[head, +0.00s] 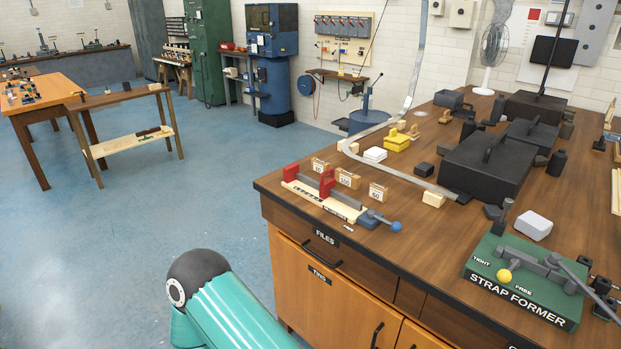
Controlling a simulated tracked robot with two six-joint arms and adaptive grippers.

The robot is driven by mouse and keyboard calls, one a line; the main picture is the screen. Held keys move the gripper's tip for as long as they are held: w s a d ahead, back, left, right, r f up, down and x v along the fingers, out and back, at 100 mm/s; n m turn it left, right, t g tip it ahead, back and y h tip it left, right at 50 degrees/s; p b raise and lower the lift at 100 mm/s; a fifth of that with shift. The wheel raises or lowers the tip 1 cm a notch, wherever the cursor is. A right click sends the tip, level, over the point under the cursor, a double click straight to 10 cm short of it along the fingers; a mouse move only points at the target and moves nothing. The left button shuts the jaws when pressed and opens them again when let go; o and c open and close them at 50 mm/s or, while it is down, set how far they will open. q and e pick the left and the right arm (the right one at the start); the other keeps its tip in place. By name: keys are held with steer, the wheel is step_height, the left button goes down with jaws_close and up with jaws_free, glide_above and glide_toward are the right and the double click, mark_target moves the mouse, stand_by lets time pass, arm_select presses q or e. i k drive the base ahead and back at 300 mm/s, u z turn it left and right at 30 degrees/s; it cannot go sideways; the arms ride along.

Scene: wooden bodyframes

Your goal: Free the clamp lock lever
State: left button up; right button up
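The green strap former (482,278) sits at the right front of the wooden bench. Its top carries the words TIGHT at left and FREE nearer the front edge. A lever with a yellow ball knob (503,276) lies low on its top, the knob between the two words. I cannot tell which setting the lever is in. Grey linkage (548,264) and a long grey bar (589,291) lie behind and to the right of the knob. A teal arm link of mine shows at the bottom, apart from the bench. Neither gripper shows.
Behind the former, the bench (400,228) holds a white block (533,226), a large black case (487,165) and a curved metal strap (405,181). A red-ended jig with a blue knob (396,226) stands at the near left. Blue floor (130,240) is open at left.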

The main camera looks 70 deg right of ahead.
mark_target(396, 227)
steer(key=i, duration=0.85)
steer(key=u, duration=2.95)
steer(key=k, duration=0.6)
steer(key=z, duration=5.65)
